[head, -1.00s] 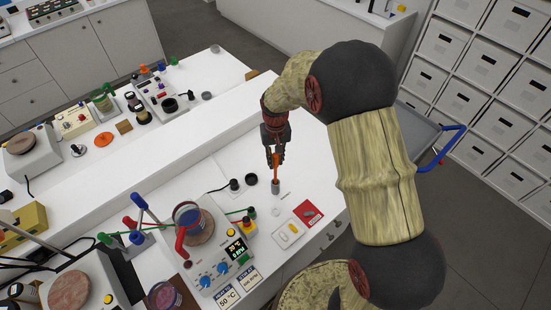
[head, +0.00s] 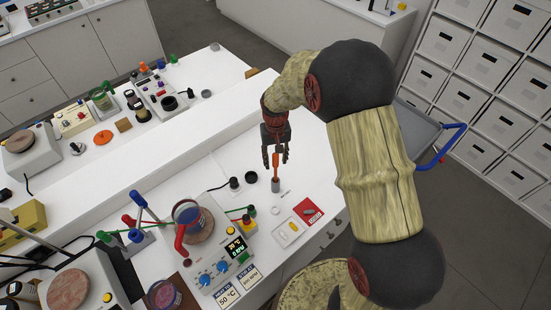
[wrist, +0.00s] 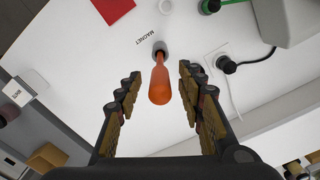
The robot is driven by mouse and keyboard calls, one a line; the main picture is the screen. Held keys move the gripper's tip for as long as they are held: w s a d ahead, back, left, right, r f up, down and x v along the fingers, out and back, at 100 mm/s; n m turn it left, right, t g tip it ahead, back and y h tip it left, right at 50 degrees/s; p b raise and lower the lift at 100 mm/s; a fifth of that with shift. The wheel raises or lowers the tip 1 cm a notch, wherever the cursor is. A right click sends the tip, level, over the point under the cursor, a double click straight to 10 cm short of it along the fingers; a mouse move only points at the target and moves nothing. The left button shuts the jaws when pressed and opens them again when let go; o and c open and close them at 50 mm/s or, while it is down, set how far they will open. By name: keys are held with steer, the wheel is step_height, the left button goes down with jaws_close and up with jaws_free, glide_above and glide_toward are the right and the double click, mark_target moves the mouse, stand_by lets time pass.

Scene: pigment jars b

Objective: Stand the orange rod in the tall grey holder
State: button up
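The orange rod (head: 276,167) stands upright with its lower end in the grey holder (head: 275,186), on the white bench. In the wrist view the rod (wrist: 160,86) points up toward the camera, and the holder's rim (wrist: 159,46) shows around its far end. My gripper (head: 276,159) is open around the rod's upper part. In the wrist view its two fingers (wrist: 160,76) are spread on either side of the rod, with a clear gap on both sides. How deep the rod sits is hidden inside the holder.
A black plug (head: 234,184) and a black round cap (head: 250,178) lie left of the holder. A red card (head: 308,211) lies to the right. A hotplate with a digital display (head: 235,247) and a beaker (head: 188,214) stand at front left. Bench space behind the holder is free.

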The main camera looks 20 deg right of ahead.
step_height(320, 180, up, 12)
stand_by(0.6)
stand_by(0.5)
steer(key=shift+s+f, duration=0.15)
steer(key=shift+f, duration=0.05)
steer(key=s+f+t+b, duration=0.1)
steer(key=s+t+b, duration=0.1)
steer(key=s+b, duration=0.8)
steer(key=s+f+n+t+b, duration=0.1)
steer(key=s+f+t+b, duration=0.1)
steer(key=s+b, duration=0.8)
steer(key=s+t, duration=0.1)
steer(key=s, duration=0.5)
steer(key=shift+t+b, duration=0.3)
steer(key=shift+b, duration=0.1)
